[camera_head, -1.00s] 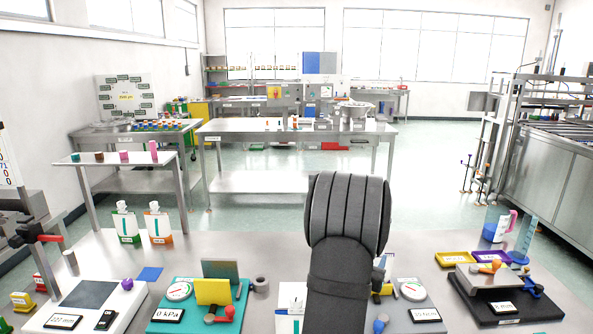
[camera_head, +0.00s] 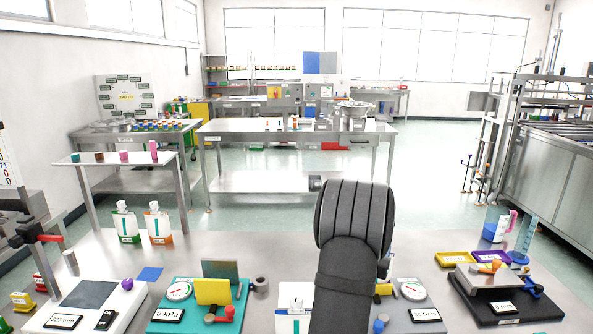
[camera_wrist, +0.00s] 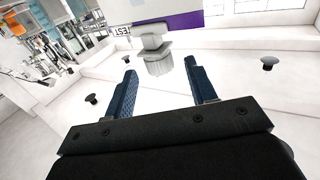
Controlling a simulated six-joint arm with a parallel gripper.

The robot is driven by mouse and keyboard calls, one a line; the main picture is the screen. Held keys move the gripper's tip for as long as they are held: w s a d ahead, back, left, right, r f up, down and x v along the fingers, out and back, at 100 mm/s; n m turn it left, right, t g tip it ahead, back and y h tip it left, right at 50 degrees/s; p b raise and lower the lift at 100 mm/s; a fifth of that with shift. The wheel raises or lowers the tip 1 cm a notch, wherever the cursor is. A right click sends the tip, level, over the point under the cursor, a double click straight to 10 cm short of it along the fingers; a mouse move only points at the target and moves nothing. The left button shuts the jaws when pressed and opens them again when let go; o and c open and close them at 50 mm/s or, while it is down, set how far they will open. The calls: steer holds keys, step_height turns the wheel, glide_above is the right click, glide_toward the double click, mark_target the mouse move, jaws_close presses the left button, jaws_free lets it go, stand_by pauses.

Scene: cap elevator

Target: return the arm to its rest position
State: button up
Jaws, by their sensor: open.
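My gripper (camera_wrist: 160,68) shows in the wrist view with its two blue ridged fingers apart and nothing between them. Beyond the fingertips, a grey stepped round piece (camera_wrist: 156,55) stands on a white surface (camera_wrist: 230,55), apart from the fingers as far as I can tell. In the head view my dark arm rises from the bottom middle, and the gripper itself is hidden behind it. A white box (camera_head: 293,322) stands just left of the arm, partly covered by it.
The bench holds a teal station (camera_head: 222,290) with a yellow block, a white scale (camera_head: 95,300) at left, and a black fixture (camera_head: 508,300) at right. Two pouches (camera_head: 158,225) stand behind. Black screw heads (camera_wrist: 268,63) dot the white surface.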

steer(key=x, duration=0.6)
steer(key=d+v, duration=0.1)
steer(key=v, duration=1.7)
steer(key=x, duration=1.2)
steer(key=shift+w+y, duration=0.3)
steer(key=shift+w, duration=0.2)
steer(key=shift+s+a, duration=0.1)
steer(key=shift+a, duration=0.05)
steer(key=v, duration=0.7)
